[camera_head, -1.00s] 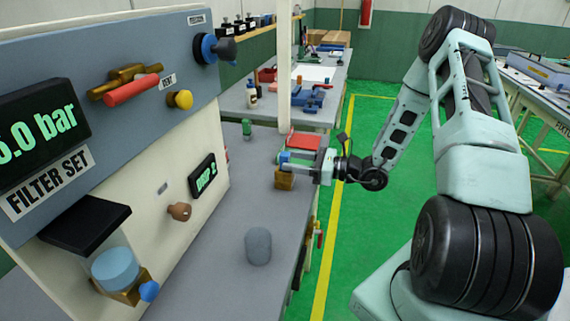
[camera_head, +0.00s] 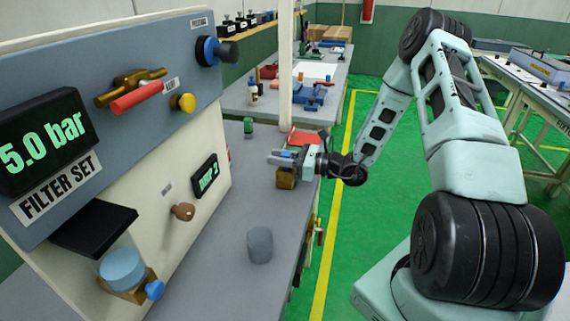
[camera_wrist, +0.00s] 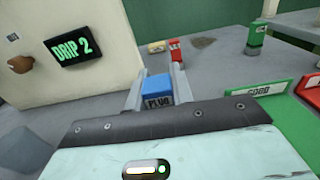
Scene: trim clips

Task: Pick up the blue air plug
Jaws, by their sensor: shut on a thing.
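The blue air plug (camera_wrist: 158,86) sits between the two fingers of my gripper (camera_wrist: 157,78) in the wrist view, above a dark label reading PLUG. My gripper is shut on it. In the head view my gripper (camera_head: 284,157) is over a small brass-coloured block (camera_head: 286,179) on the grey bench. Only a little blue of the plug shows there between the fingers. I cannot tell whether the plug still touches the block.
The panel wall with the DRIP 2 display (camera_head: 205,176) stands left of my gripper. A grey cylinder (camera_head: 259,246) stands nearer on the bench. A green GOOD bin (camera_wrist: 262,90) is at right.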

